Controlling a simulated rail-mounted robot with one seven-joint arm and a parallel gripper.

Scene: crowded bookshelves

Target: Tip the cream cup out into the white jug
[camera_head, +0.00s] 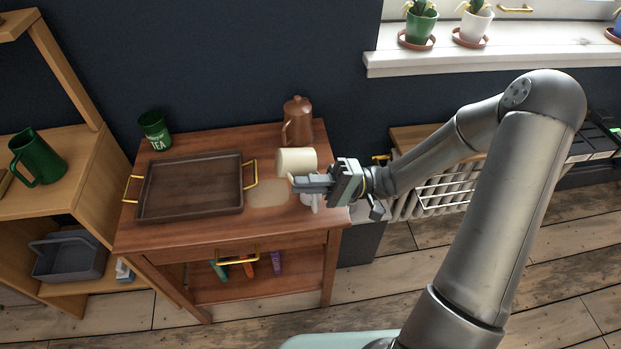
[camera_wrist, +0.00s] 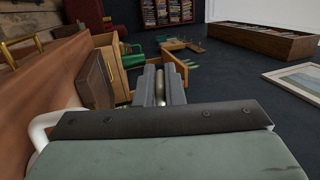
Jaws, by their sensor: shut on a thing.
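The cream cup (camera_head: 297,161) lies on its side in the air over the right end of the wooden cabinet top. My gripper (camera_head: 296,183) is shut on it. The way its mouth faces is hard to tell. A pale sliver (camera_wrist: 160,88) shows between the fingers in the wrist view. The white jug (camera_head: 310,201) stands on the cabinet's right edge, below my gripper and mostly hidden by it. A curved white part, apparently the jug's (camera_wrist: 48,124), shows at the left of the wrist view. The jug's contents are hidden.
A brown tray (camera_head: 190,216) with brass handles fills the cabinet's left half. A brown pot (camera_head: 298,122) stands behind the cup, and a green TEA tin (camera_head: 155,130) at the back left. A pale tan patch (camera_head: 268,193) lies between tray and jug.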

